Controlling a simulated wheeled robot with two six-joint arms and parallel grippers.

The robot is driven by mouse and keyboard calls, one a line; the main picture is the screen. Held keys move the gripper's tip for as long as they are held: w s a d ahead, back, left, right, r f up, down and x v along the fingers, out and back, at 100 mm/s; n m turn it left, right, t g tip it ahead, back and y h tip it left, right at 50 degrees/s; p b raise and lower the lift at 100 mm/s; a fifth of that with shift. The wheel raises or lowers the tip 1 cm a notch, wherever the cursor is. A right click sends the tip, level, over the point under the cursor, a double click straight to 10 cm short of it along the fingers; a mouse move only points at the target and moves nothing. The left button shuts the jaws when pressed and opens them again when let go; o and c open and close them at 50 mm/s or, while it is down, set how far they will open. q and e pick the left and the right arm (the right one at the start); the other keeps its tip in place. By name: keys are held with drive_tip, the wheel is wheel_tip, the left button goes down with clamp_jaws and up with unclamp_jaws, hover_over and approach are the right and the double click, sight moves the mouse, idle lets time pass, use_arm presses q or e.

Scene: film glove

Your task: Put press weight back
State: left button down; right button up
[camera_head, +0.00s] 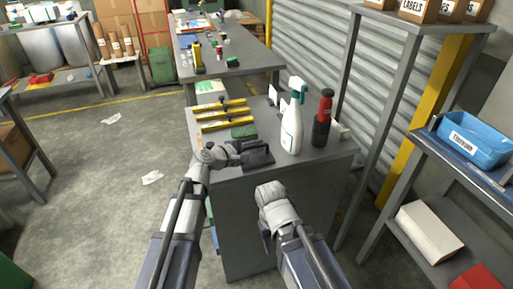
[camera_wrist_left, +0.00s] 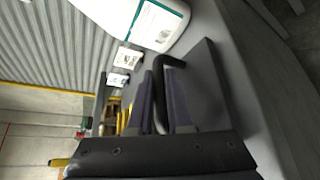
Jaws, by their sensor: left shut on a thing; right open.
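The press weight (camera_head: 260,157) is a dark grey block with a black bar handle. It is at the near left part of the grey bench top (camera_head: 313,160). My left gripper (camera_head: 242,150) is shut on its handle. In the left wrist view the handle of the press weight (camera_wrist_left: 211,85) runs between the two finger pads (camera_wrist_left: 165,103). I cannot tell whether the weight touches the bench. My right gripper (camera_head: 266,232) is open and empty in front of the bench, below its top; its fingertips are mostly hidden by its own wrist.
A white spray bottle (camera_head: 292,128) and a red and black bottle (camera_head: 322,120) stand right of the weight. A dark green block (camera_head: 244,131) and yellow bars (camera_head: 222,115) lie behind it. Small white cards stand at the back edge. A shelf with a blue bin (camera_head: 474,141) is at right.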

use_arm(q)
drive_tip(key=c, duration=0.8)
unclamp_jaws()
drive_tip(key=shift+c, duration=0.2)
